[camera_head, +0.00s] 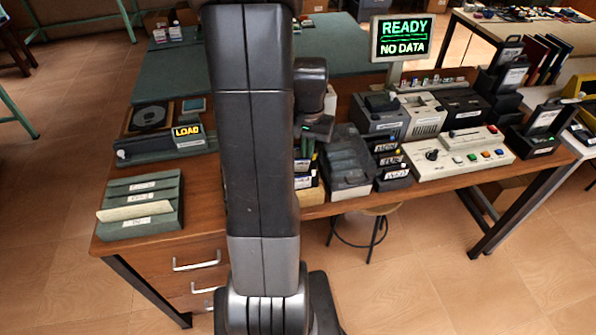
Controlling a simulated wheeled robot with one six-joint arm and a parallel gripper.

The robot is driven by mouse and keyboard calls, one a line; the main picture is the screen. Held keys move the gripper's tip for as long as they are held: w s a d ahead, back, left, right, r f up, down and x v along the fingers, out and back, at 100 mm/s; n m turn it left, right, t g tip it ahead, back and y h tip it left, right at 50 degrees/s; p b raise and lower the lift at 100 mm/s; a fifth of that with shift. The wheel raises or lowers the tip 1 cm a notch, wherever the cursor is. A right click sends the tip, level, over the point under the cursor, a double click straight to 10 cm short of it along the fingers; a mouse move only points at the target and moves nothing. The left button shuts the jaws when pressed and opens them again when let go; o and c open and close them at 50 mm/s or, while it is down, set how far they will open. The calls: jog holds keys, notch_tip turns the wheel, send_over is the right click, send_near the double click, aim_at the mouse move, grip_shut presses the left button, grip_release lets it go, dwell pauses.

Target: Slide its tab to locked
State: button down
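My arm fills the middle of the head view and hides part of the desk. My gripper (313,136) shows to the right of the arm, pointing down over the desk near small upright cartridge-like items. Its fingers are small and dark, so I cannot tell if they are open, shut or holding something. The tab is too small to make out. Small labelled items (303,165) stand under my gripper, partly behind my arm.
A monitor (401,38) reads READY, NO DATA. A control panel (463,153) with coloured buttons sits at right. A device with a LOAD sign (187,130) and a green file box (140,207) are at left. A stool (362,222) stands below the desk (225,205).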

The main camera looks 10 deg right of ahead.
jog(key=shift+s+d+f, duration=0.1)
jog(key=shift+d+f, duration=0.05)
jog(key=shift+d, duration=0.1)
jog(key=shift+a, duration=0.2)
dwell(0.4)
notch_tip(320, 180, up, 7)
jog(key=p, duration=0.5)
jog(key=shift+p, duration=0.35)
jog(key=shift+f, duration=0.1)
notch_tip(320, 180, down, 7)
jog(key=b, duration=0.6)
jog(key=shift+d, duration=0.25)
jog(key=shift+r, duration=0.25)
